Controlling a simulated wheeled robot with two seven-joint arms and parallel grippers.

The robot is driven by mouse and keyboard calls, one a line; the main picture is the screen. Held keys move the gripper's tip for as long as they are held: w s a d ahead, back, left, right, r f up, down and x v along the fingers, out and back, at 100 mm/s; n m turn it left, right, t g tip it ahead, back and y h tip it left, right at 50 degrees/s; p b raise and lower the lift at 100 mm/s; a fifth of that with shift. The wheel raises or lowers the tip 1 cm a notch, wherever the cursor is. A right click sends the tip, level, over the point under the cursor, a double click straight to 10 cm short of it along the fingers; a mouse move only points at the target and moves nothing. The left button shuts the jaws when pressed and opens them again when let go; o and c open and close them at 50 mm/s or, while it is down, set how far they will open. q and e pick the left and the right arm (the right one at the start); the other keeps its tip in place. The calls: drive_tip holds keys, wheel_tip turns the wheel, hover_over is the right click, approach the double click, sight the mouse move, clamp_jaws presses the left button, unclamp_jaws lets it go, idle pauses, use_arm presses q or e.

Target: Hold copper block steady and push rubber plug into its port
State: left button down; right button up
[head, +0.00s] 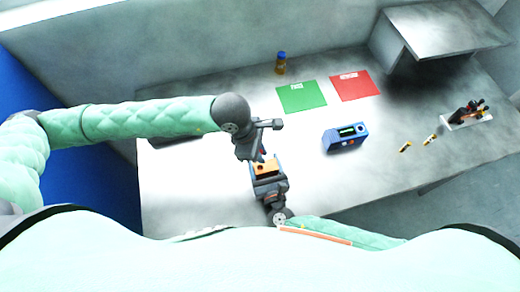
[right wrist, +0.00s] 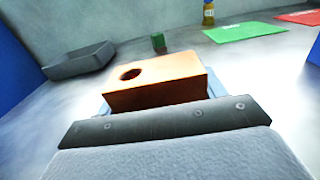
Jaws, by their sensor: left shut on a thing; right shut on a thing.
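The copper block (head: 265,168) is orange-brown and lies near the front edge of the table. In the right wrist view the block (right wrist: 155,82) shows a round dark port in its top. My right gripper (head: 269,183) is shut on the block from the front; its broad dark jaw (right wrist: 165,122) covers the block's near side. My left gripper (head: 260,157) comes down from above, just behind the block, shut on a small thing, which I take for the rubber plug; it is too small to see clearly.
A green mat (head: 301,96), red mat (head: 352,85), bottle (head: 281,65) and blue device (head: 345,137) stand farther off. Yellow-ended pieces (head: 405,146) lie right. The middle is clear.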

use_arm(q)
drive_tip(key=shift+f, duration=2.3)
drive_tip(key=shift+f, duration=1.3)
drive_tip(key=c, duration=1.3)
unclamp_jaws()
drive_tip(key=shift+c, duration=0.2)
